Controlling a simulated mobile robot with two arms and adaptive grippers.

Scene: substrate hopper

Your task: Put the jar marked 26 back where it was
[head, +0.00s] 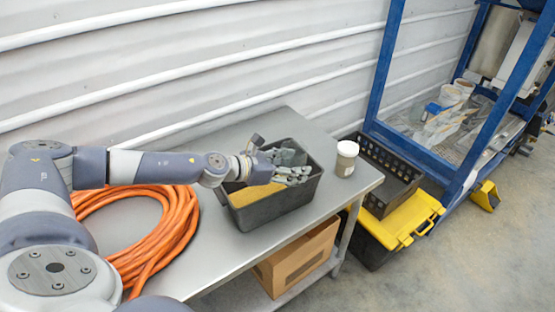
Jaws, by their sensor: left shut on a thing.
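A small jar (346,158) with a white lid and a brownish-green body stands upright on the grey metal table, right of the black bin (262,212). No number on it can be read from here. My left gripper (292,173) reaches in from the left, over the bin. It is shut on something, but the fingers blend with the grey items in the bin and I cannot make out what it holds. A gap shows between the gripper and the jar. My right gripper is not in view.
A yellow item (256,194) and grey items (287,154) lie in the bin. A coiled orange hose (160,245) lies on the table at left. A cardboard box (297,258) sits beneath. Beyond the table's right edge are a black crate (388,170), yellow-lidded box (408,220) and blue frame (420,155).

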